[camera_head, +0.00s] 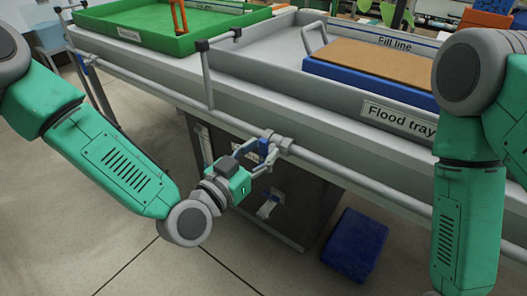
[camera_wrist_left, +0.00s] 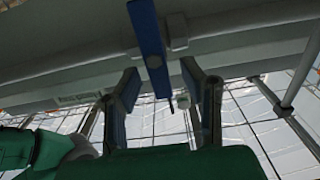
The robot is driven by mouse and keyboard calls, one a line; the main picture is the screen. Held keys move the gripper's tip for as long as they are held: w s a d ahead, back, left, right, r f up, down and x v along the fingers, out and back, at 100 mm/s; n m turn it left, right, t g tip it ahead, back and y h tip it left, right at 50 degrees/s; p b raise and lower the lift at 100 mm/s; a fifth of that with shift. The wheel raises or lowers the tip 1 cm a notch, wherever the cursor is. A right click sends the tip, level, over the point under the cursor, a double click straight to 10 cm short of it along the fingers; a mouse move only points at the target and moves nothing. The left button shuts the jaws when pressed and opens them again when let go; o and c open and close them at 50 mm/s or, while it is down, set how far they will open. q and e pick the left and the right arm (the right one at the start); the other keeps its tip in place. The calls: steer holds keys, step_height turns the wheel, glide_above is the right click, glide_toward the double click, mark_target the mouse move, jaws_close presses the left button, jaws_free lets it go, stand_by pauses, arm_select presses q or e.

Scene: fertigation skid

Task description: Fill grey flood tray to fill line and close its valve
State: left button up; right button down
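The grey flood tray (camera_head: 250,64) is at the upper right in the head view, with a "Flood tray" label (camera_head: 398,117) and a "Fill line" mark (camera_head: 395,42) on its far wall. I cannot tell the water level in it. A valve with a blue lever (camera_head: 264,147) sits on the pipe along the bench front. My left gripper (camera_head: 262,160) is at this lever, its fingers apart. In the left wrist view the blue lever (camera_wrist_left: 148,45) hangs down between the open fingertips (camera_wrist_left: 160,80), with gaps visible on both sides. My right gripper is out of view.
A blue block with a brown top (camera_head: 375,65) sits in the grey tray. A green tray (camera_head: 155,30) is at the upper left. The grey pipe (camera_head: 350,181) runs along the bench front. A blue box (camera_head: 355,243) is on the floor below; open floor lies at left.

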arm_select(q)
steer(key=shift+w+d, duration=0.35)
steer(key=shift+w, duration=0.1)
jaws_close()
steer(key=n, duration=0.1)
steer(key=n+p, duration=0.1)
steer(key=n, duration=0.1)
steer(key=shift+w+a, duration=0.2)
steer(key=shift+a, duration=0.1)
steer(key=shift+w+a+f+n+p, duration=0.1)
steer(key=shift+a+f+n+p, duration=0.1)
steer(key=shift+n, duration=0.85)
steer(key=shift+w+a+f+n+p, duration=0.1)
steer(key=shift+n+p, duration=0.05)
steer(key=shift+n, duration=0.9)
